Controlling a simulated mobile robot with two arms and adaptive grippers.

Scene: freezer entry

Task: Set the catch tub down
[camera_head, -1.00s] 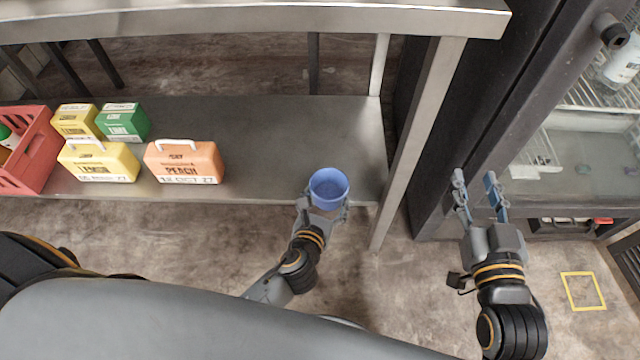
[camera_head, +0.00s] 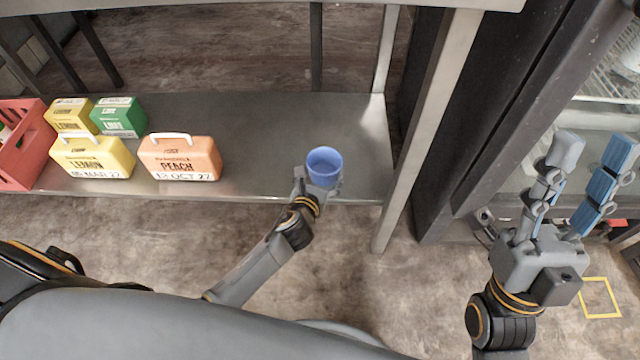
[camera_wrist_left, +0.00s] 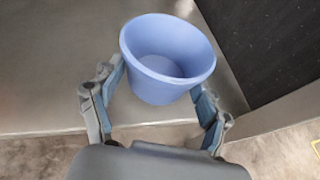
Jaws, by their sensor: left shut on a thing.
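The catch tub (camera_head: 324,166) is a small round blue tub, upright and empty inside, over the right part of the steel shelf (camera_head: 262,140). My left gripper (camera_head: 318,184) is shut on it from the front. In the left wrist view the tub (camera_wrist_left: 166,62) sits between the two fingers of my left gripper (camera_wrist_left: 158,100), near the shelf's front edge. I cannot tell whether its base touches the shelf. My right gripper (camera_head: 592,170) is open and empty at the right, in front of the freezer, its fingers pointing up and apart.
An orange peach box (camera_head: 180,158), yellow lemon boxes (camera_head: 92,158) and a green box (camera_head: 118,118) stand on the shelf's left part, beside a red crate (camera_head: 24,150). A steel leg (camera_head: 425,135) rises right of the tub. Shelf between peach box and tub is clear.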

